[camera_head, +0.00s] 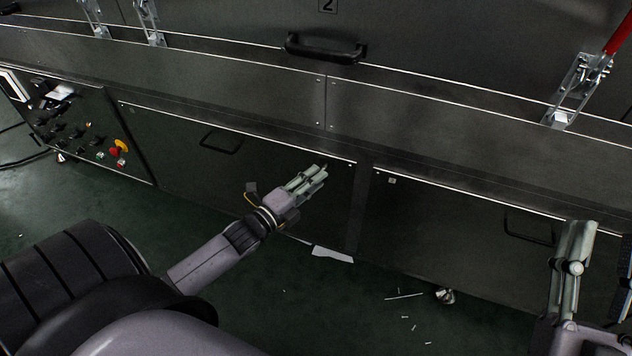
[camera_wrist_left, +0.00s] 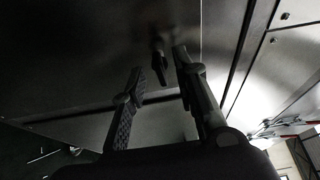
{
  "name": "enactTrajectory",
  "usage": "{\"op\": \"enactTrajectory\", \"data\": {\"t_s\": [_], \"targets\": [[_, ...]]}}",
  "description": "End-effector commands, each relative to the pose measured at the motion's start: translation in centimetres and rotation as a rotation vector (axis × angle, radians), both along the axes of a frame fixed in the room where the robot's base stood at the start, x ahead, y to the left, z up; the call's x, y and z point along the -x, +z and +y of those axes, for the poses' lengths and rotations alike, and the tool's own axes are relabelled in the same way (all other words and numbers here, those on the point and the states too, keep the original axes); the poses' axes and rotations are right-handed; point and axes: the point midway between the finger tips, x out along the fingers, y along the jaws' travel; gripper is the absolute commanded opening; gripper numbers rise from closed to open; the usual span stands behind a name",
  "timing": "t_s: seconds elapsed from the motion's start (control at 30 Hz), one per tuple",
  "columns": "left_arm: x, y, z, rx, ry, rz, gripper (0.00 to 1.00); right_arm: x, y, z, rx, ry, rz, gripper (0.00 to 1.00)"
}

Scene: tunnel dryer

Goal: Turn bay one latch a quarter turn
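My left gripper (camera_head: 318,172) is at the upper right part of the lower left panel (camera_head: 225,165). In the left wrist view its two fingers (camera_wrist_left: 156,58) stand apart with a gap between them. A small dark latch (camera_wrist_left: 158,62) sticks out from the panel at that gap, near the panel's edge. I cannot tell whether either finger touches it. In the head view the latch is hidden by the fingers. My right gripper (camera_head: 600,245) is at the lower right edge, partly cut off, its fingers apart and nothing seen between them.
A control box (camera_head: 75,125) with a red and yellow button is at the left. A lower right panel (camera_head: 450,220) has its own handle (camera_head: 528,228). Above are a black handle (camera_head: 326,48) and a red-handled clamp (camera_head: 580,85). Scraps (camera_head: 333,254) lie on the green floor.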

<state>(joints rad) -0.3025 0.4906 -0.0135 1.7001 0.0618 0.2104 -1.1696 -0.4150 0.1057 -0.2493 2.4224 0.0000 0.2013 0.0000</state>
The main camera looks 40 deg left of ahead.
Motion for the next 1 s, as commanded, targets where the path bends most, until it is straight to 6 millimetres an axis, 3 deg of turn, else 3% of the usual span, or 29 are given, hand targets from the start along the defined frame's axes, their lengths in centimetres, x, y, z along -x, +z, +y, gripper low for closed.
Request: {"op": "enactTrajectory", "data": {"t_s": [0.43, 0.83, 1.0], "targets": [[-0.99, 0.05, -0.16, 0.0, 0.0, 0.0, 0.28, 0.78, 0.99, -0.08, -0.019, 0.004, -0.066, 0.4], [-0.96, 0.04, -0.15, 0.0, 0.0, 0.0, 0.01, 0.76, 0.96, -0.09, -0.019, 0.002, -0.065, 0.4], [-0.95, 0.03, -0.16, 0.0, 0.0, 0.0, 0.0, 0.75, 0.95, -0.09, -0.018, 0.002, -0.064, 0.4]]}}
